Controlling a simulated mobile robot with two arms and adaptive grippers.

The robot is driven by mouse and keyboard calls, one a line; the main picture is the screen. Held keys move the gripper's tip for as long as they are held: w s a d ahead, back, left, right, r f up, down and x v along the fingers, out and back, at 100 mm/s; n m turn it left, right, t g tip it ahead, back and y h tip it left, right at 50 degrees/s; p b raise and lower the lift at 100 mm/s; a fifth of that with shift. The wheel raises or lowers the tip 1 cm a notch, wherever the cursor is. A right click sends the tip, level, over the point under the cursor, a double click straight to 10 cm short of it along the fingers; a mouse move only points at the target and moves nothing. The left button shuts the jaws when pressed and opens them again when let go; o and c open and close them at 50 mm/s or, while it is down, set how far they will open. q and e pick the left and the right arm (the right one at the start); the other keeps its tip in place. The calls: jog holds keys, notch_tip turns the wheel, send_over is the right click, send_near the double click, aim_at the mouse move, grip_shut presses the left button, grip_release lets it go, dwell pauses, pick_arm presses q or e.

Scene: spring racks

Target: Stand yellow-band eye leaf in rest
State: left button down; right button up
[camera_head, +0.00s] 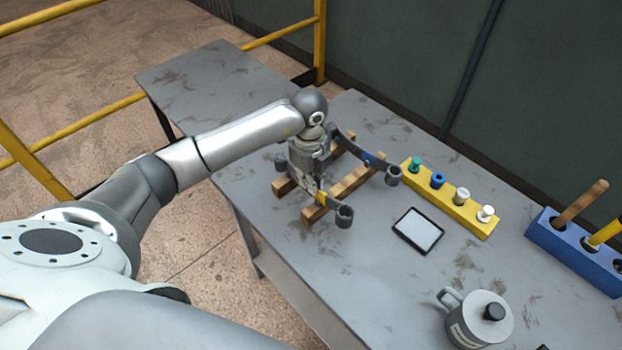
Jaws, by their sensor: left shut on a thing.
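The yellow-band eye leaf (326,203) is a dark curved strip with rolled eyes at its ends and a yellow band near its middle. It is at the wooden rest (352,189), two parallel bars on the grey table. My left gripper (309,172) points down and is shut on this leaf; its fingers partly hide the leaf and the rest. I cannot tell whether the leaf touches the bars. A similar leaf with a blue band (367,159) stands across the bars just behind. My right gripper is out of view.
A yellow block (463,214) with several coloured plugs stands right of the rest. A tablet (418,231) lies in front of it. A grey lidded mug (482,322) is near the front; a blue tool holder (572,252) is at right. The table's far-left part is clear.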

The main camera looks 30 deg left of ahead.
pick_arm(q)
jog(key=shift+f, duration=0.1)
dwell(0.3)
jog(key=c, duration=1.5)
grip_release()
jog(key=shift+o, duration=1.1)
jog(key=shift+s+f, duration=0.1)
jog(key=shift+f, duration=0.05)
jog(key=o, duration=0.6)
jog(key=shift+c, duration=0.2)
jog(key=shift+r, duration=0.2)
